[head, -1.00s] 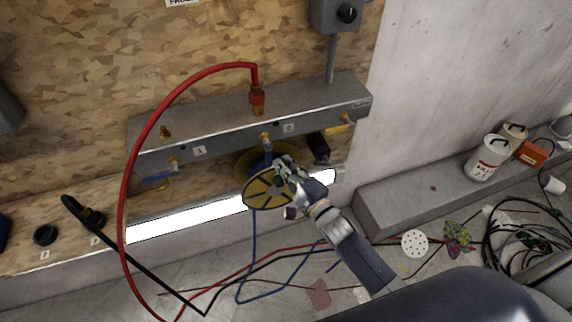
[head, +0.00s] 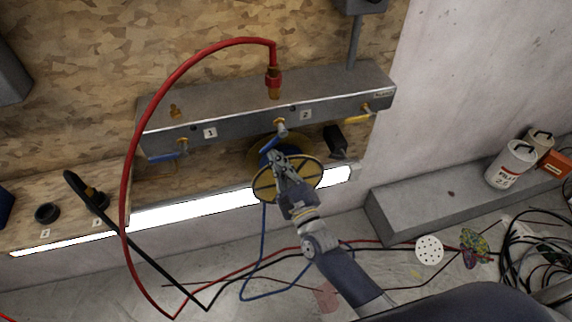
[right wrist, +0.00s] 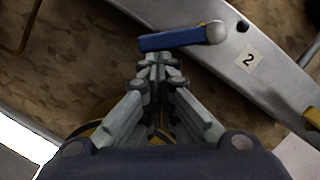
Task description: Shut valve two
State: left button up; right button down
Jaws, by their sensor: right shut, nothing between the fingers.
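Valve two has a blue lever handle (head: 270,143) under a brass fitting on the grey manifold, beside the label "2" (head: 306,115). The lever slants down and to the left from its pivot. In the right wrist view the blue lever (right wrist: 172,40) lies just ahead of my right gripper (right wrist: 157,60), with its round silver pivot at the right end. My right gripper (head: 276,155) is shut and empty, its fingertips close below the lever; I cannot tell whether they touch it. My left gripper is not in view.
The manifold (head: 230,128) also carries a blue lever (head: 167,156) by label "1" and a yellow lever (head: 361,115) at right. A yellow reel (head: 312,178) stands behind my right gripper. A red hose (head: 168,82) arches on the left. A concrete ledge (head: 400,215) is at right.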

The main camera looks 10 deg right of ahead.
jog(key=a+m+b, duration=0.1)
jog(key=m, duration=0.1)
jog(key=a+r+m+h+b, duration=0.1)
jog(key=m, duration=0.2)
jog(key=a+r+m+t+h+b, duration=0.1)
jog(key=m+b, duration=0.1)
jog(key=shift+a, duration=0.15)
jog(key=shift+a+r+m+h+b, duration=0.2)
jog(key=shift+r+m+h+b, duration=0.1)
jog(key=shift+m, duration=0.4)
jog(key=shift+a+r+m+h+b, duration=0.2)
jog(key=shift+r+m+h, duration=0.1)
jog(key=shift+m, duration=0.4)
send_near(263, 152)
jog(key=s, duration=0.4)
jog(key=shift+a+r, duration=0.1)
jog(key=shift+a, duration=0.15)
jog(key=shift+w, duration=0.1)
